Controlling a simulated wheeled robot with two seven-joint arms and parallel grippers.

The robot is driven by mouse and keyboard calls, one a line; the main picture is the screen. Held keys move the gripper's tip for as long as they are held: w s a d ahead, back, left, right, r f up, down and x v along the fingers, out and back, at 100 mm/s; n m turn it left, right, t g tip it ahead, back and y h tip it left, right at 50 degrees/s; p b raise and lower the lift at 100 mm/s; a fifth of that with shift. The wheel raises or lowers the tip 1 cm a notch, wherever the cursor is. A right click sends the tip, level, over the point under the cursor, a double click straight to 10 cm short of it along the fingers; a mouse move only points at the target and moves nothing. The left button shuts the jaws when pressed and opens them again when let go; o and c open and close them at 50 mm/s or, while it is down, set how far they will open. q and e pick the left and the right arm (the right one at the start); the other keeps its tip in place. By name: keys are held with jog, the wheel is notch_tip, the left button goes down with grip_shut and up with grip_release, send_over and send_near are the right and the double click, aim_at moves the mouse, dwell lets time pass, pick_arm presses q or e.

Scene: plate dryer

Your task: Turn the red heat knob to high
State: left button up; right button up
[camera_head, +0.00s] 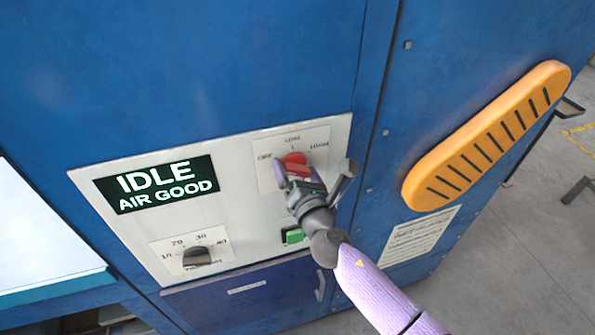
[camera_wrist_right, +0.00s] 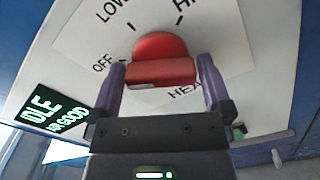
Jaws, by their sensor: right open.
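The red heat knob (camera_head: 294,160) sits at the upper right of the white control panel. In the right wrist view the knob (camera_wrist_right: 160,62) shows close up, with a dial around it marked OFF, LOW and a partly cut-off label starting with H. My right gripper (camera_head: 300,172) is at the knob, with its purple fingers open on either side of the knob's bar (camera_wrist_right: 161,73). I cannot tell whether the fingers touch it. The knob's exact pointer direction is hard to tell. My left gripper is not in view.
The panel holds a screen (camera_head: 157,185) reading IDLE AIR GOOD, a black dial (camera_head: 196,256) at lower left and a green switch (camera_head: 293,236) below the knob. An orange vented piece (camera_head: 487,135) juts out at the right. A blue drawer (camera_head: 245,295) lies below.

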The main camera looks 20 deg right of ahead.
jog(key=c, duration=1)
jog(key=shift+o, duration=0.2)
